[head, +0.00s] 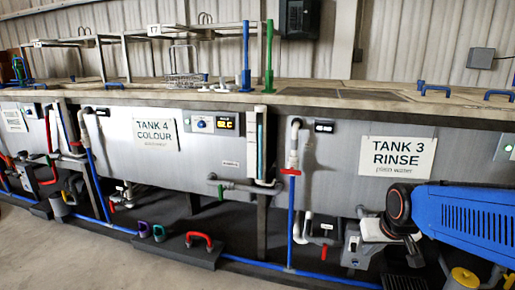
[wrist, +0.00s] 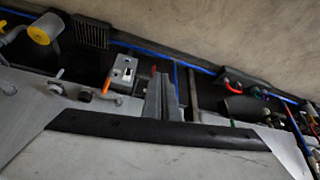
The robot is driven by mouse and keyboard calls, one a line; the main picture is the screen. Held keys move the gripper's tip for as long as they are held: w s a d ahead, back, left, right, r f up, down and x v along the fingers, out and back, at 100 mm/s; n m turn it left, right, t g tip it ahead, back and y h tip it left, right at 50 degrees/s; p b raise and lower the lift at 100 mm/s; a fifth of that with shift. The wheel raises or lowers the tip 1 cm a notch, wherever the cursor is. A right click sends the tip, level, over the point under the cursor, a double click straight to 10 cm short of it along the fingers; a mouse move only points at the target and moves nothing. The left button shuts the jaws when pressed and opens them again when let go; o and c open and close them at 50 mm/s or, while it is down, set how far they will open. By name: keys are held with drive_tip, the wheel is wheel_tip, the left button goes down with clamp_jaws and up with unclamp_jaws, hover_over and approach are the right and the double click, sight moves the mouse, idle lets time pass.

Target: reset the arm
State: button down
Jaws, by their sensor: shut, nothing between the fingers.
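My gripper (wrist: 163,97) shows in the wrist view at the middle of the frame. Its two grey fingers are together, with nothing between them. In the head view my blue arm comes in from the right edge, in front of the lower part of the tank 3 front. I cannot make out the fingers in the head view. The tank 3 sign (head: 397,157) hangs just above and left of my arm.
Tank 4 (head: 206,165) stands left of tank 3. A switch box (head: 352,246) also shows in the wrist view (wrist: 122,74). A blue pipe (head: 291,225) runs down to the floor. A red handle (head: 200,239) stands on a low dark block. Floor (head: 60,255) is clear at front left.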

drive_tip(key=s+a+r, duration=0.1)
drive_tip(key=s+a, duration=0.1)
drive_tip(key=s, duration=1.4)
drive_tip(key=shift+s+r+n+g, duration=0.3)
drive_tip(key=shift+r+g, duration=0.1)
